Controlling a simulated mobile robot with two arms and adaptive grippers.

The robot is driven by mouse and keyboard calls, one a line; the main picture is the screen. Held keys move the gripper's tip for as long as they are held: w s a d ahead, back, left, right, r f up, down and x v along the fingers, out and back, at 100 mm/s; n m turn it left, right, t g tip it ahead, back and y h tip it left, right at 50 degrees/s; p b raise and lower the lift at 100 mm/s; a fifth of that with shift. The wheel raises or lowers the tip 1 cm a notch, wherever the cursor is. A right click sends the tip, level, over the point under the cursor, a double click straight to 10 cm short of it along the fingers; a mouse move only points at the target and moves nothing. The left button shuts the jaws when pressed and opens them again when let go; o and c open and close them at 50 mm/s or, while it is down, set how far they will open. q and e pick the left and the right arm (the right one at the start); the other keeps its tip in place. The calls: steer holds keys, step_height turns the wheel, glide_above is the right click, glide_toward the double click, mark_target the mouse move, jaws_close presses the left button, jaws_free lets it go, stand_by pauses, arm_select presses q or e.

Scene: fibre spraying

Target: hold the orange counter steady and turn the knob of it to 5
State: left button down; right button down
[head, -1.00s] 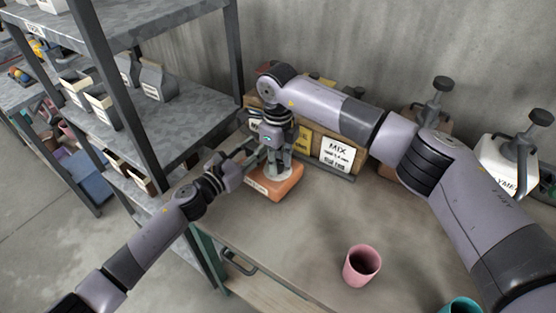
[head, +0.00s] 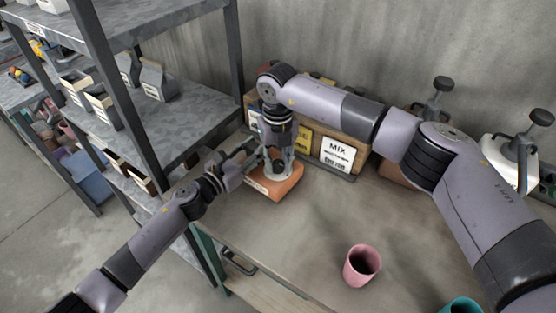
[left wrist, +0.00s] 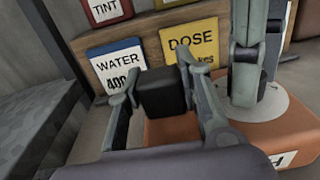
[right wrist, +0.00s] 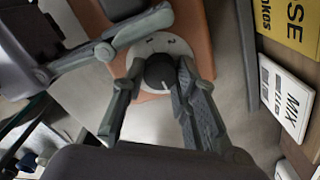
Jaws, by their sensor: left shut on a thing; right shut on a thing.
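The orange counter (head: 277,187) stands upright on the workbench, in front of the wooden label rack. In the left wrist view my left gripper (left wrist: 158,76) is shut on a dark block (left wrist: 163,94) at the side of the counter's orange body (left wrist: 240,142). My right gripper (head: 276,163) comes down from above onto the counter. In the right wrist view its fingers (right wrist: 160,68) are shut on the dark round knob (right wrist: 161,76), at the middle of the pale dial (right wrist: 178,47). The fingers cover part of the dial, and its setting cannot be read.
The wooden rack with MIX (head: 338,154), DOSE (left wrist: 190,44) and WATER (left wrist: 118,66) labels stands close behind the counter. A pink cup (head: 361,265) and a teal cup (head: 462,305) stand toward the front. A grey shelf (head: 165,125) stands at the left. The bench's middle is clear.

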mark_target(278, 163)
steer(key=shift+m, duration=0.6)
steer(key=c, duration=1.2)
jaws_free()
steer(key=shift+c, duration=0.2)
step_height(278, 163, up, 12)
arm_select(q)
steer(key=c, duration=1.1)
jaws_free()
steer(key=shift+o, duration=0.2)
